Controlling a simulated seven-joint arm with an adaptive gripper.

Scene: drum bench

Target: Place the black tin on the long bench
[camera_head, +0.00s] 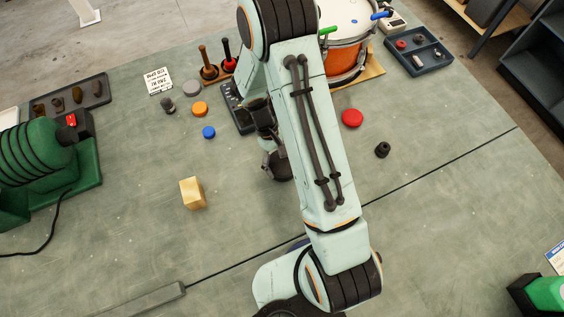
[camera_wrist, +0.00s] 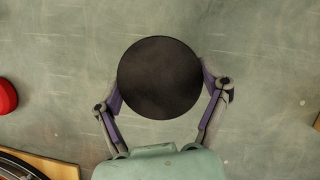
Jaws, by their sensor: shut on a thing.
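The black tin (camera_wrist: 160,78) shows in the wrist view as a dark round top between the two fingers of my gripper (camera_wrist: 162,92). My gripper is shut on it, one finger on each side. In the head view, my gripper (camera_head: 272,150) is partly hidden behind my arm, and a dark round part at its lower end seems to be the tin. The grey-green surface of the long bench (camera_head: 120,225) lies below. I cannot tell whether the tin touches it.
A red disc (camera_head: 352,118) and a small black knob (camera_head: 383,150) lie right of my arm. An orange drum (camera_head: 345,62) stands behind. A wooden block (camera_head: 193,193), blue disc (camera_head: 208,132) and green machine (camera_head: 40,155) are left. Bench is clear around the block.

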